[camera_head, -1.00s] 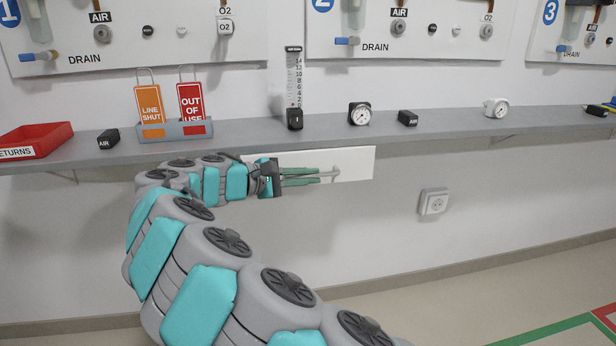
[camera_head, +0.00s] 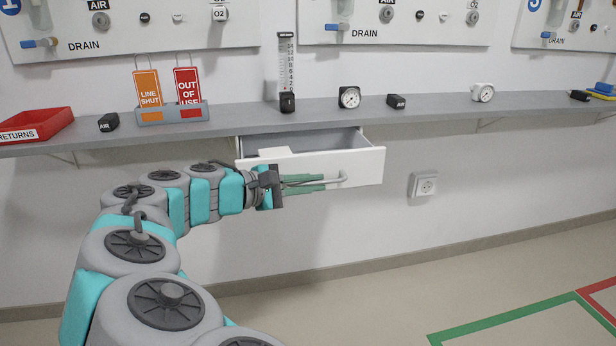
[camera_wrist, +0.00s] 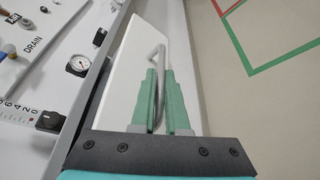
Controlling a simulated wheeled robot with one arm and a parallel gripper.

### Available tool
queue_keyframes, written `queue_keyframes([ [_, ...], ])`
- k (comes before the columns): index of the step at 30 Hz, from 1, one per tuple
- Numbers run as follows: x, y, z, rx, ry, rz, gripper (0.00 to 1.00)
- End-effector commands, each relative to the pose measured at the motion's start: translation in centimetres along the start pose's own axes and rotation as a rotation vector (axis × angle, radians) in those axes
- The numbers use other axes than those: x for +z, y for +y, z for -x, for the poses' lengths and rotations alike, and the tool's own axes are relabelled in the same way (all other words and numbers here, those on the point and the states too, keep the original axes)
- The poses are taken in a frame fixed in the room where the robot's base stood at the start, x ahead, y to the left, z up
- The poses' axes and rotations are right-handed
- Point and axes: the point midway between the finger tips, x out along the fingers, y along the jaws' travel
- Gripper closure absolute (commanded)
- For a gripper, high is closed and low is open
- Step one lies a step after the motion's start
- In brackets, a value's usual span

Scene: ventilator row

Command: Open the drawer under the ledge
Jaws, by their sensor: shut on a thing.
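The white drawer (camera_head: 362,165) under the grey ledge (camera_head: 440,112) is pulled part way out. Its inside shows behind the front panel, with a pale block-like thing (camera_head: 275,152) in its left part. The drawer has a grey bar handle (camera_head: 342,177). My gripper (camera_head: 325,182) has green fingers and is at the drawer front, shut on the handle. In the wrist view the handle (camera_wrist: 157,58) passes between the two green fingers (camera_wrist: 167,100), and the white drawer front (camera_wrist: 125,75) lies beside them.
On the ledge stand a red tray (camera_head: 40,124), a holder (camera_head: 172,114) with two tags, a black block (camera_head: 108,122), a flowmeter (camera_head: 287,75) and gauges (camera_head: 349,97). A wall socket (camera_head: 424,185) is right of the drawer. The floor in front looks clear.

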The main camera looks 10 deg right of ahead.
Motion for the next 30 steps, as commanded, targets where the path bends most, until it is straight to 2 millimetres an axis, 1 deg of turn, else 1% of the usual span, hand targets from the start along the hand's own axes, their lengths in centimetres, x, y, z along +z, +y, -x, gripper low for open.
queue_keyframes([
  [3,0.46,-0.41,0.3,0.001,0.004,-0.001,1.0],
  [12,0.53,-0.46,0.31,-0.001,0.004,-0.001,1.0],
  [13,0.53,-0.46,0.31,-0.001,0.004,-0.001,0.87],
  [18,0.57,-0.45,0.27,-0.001,0.002,-0.002,0.67],
  [21,0.59,-0.44,0.25,-0.001,0.002,-0.002,0.58],
  [30,0.6,-0.43,0.41,-0.001,0.001,-0.002,0.58],
])
